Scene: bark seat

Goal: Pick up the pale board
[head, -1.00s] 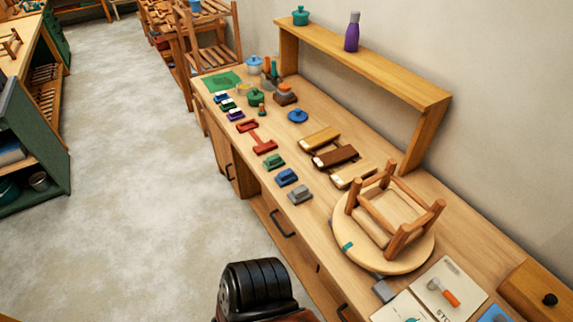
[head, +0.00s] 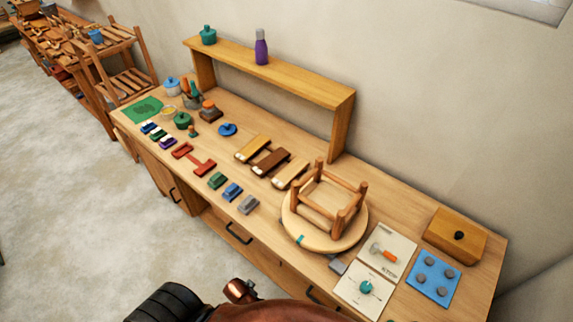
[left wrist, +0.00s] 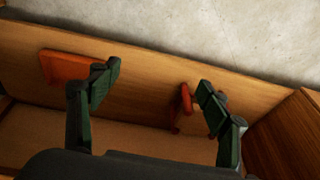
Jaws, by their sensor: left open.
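Three short boards lie side by side on the long workbench in the head view. The palest is the board (head: 291,176) nearest the round turntable (head: 318,240), with a dark brown board (head: 271,161) beside it and a yellowish board (head: 253,149) beyond. My left gripper (left wrist: 157,88) is open in the left wrist view, its two dark green fingers wide apart with nothing between them. No pale board shows in that view. My left gripper's fingers cannot be made out in the head view. My right gripper is not in view.
An upturned wooden stool frame (head: 330,197) stands on the turntable close to the pale board. A raised shelf (head: 275,72) runs behind the boards. Small coloured blocks (head: 217,181) line the front edge. In the left wrist view, orange-red pieces (left wrist: 70,68) lie against a wooden surface.

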